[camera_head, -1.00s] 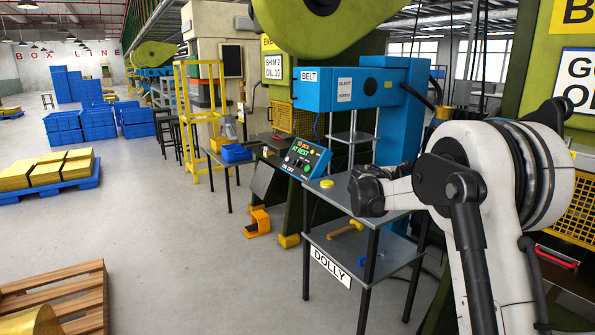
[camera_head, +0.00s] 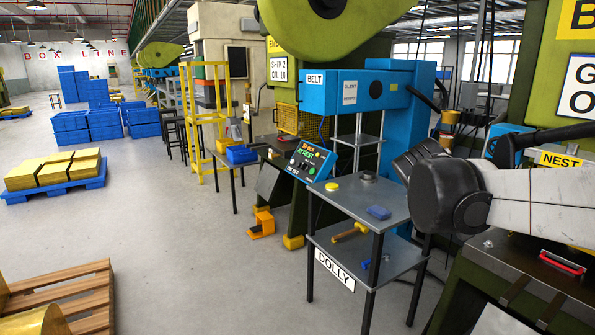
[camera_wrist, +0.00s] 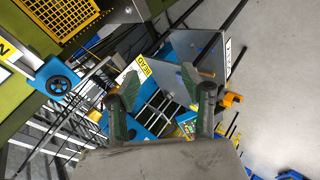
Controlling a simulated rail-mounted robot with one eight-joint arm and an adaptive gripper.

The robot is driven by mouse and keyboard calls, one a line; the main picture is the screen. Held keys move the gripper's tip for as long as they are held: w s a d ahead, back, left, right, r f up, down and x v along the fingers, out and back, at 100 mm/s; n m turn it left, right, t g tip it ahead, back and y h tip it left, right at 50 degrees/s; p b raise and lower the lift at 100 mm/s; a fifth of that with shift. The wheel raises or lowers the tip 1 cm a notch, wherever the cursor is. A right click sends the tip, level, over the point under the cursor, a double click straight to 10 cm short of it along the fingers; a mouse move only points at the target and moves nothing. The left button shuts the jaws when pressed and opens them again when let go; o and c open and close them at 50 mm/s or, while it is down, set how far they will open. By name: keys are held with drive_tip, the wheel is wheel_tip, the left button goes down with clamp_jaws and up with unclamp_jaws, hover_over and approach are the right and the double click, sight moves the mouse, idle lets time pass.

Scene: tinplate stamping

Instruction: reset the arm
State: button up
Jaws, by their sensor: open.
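My gripper (camera_wrist: 160,88) shows in the wrist view with its two green-tipped fingers spread apart and nothing held between them. In the head view my white arm reaches in from the right edge at about dolly-top height, with a dark joint at its end; the gripper itself cannot be made out there. The grey dolly (camera_head: 350,199) stands just left of my arm, with a blue block, a yellow disc and a dark round piece on its top. In the wrist view a grey plate-like surface (camera_wrist: 200,48) lies beyond the fingers.
The blue belt press (camera_head: 345,92) stands behind the dolly, with a control panel (camera_head: 311,160) at its left. A machine bed with a red handle (camera_head: 562,262) lies below my arm. A pallet (camera_head: 92,300) lies at the lower left. The floor between is open.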

drive_tip(key=s+a+f+m+y, duration=0.1)
drive_tip(key=s+a+f+y, duration=0.1)
drive_tip(key=s, duration=0.6)
drive_tip(key=s+a+f+m+y, duration=0.2)
drive_tip(key=s+a+f, duration=0.2)
drive_tip(key=s, duration=0.4)
drive_tip(key=s+a+f+m+y+p, duration=0.1)
drive_tip(key=s+a+f+y, duration=0.1)
drive_tip(key=s+a, duration=0.3)
drive_tip(key=s+f, duration=0.1)
drive_tip(key=s, duration=0.2)
drive_tip(key=shift+s+a+m, duration=0.15)
drive_tip(key=shift+s+m, duration=0.2)
drive_tip(key=shift+m, duration=0.05)
